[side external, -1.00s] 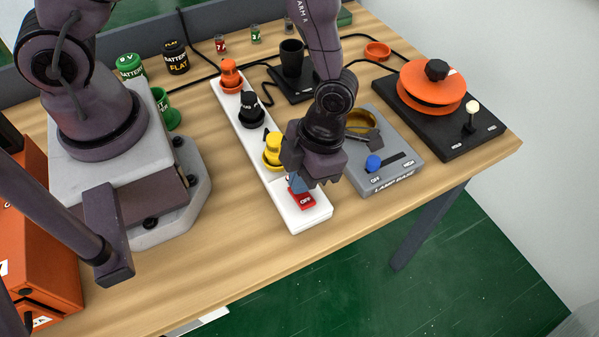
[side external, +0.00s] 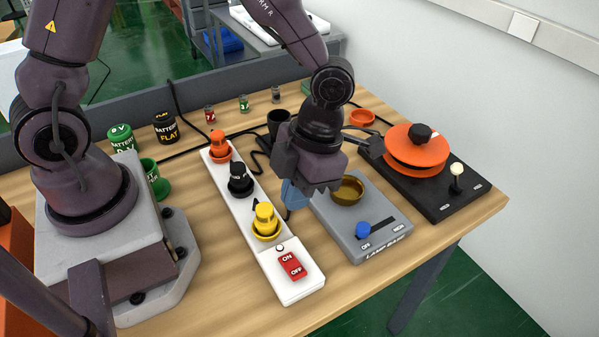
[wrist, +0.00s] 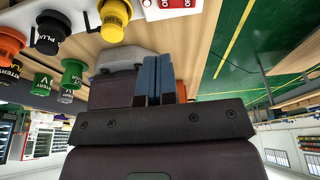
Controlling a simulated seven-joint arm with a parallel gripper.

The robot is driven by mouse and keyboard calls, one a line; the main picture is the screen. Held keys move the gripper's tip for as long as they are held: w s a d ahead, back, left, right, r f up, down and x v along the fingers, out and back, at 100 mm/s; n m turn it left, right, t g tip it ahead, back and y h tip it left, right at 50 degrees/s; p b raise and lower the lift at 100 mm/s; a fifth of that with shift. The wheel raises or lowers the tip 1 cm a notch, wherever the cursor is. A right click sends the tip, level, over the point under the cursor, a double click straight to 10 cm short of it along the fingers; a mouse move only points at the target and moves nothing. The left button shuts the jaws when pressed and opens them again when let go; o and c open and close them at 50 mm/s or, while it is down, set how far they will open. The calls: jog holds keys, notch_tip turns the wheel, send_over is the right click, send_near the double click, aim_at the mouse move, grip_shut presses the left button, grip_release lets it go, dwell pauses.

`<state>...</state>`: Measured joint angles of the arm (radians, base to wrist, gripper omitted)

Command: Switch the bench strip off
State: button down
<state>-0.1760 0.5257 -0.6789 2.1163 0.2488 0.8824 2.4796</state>
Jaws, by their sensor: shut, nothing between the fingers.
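The white bench strip (side external: 258,268) runs along the bench with an orange plug (side external: 219,148), a black plug (side external: 240,181) and a yellow plug (side external: 265,221) in it. Its red rocker switch (side external: 293,266), marked ON and OFF, is at the near end, with a small round pale indicator (side external: 280,247) beside it. I cannot tell which end of the rocker is down. The switch also shows at the top of the wrist view (wrist: 172,4), partly cut off. My gripper (side external: 292,199) is shut and empty, apart from the switch, beside the yellow plug. Its blue fingers (wrist: 153,78) meet in the wrist view.
A grey lamp base (side external: 372,245) with a blue slider knob and brass bowl is right of the strip. A black board (side external: 433,205) with an orange reel is farther right. Battery cans (side external: 165,128), a green cup and cables lie behind. The bench front is clear.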

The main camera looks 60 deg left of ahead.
jog(key=shift+a+v, duration=0.15)
jog(key=shift+v, duration=0.65)
jog(key=shift+a+v, duration=0.15)
jog(key=shift+v, duration=0.6)
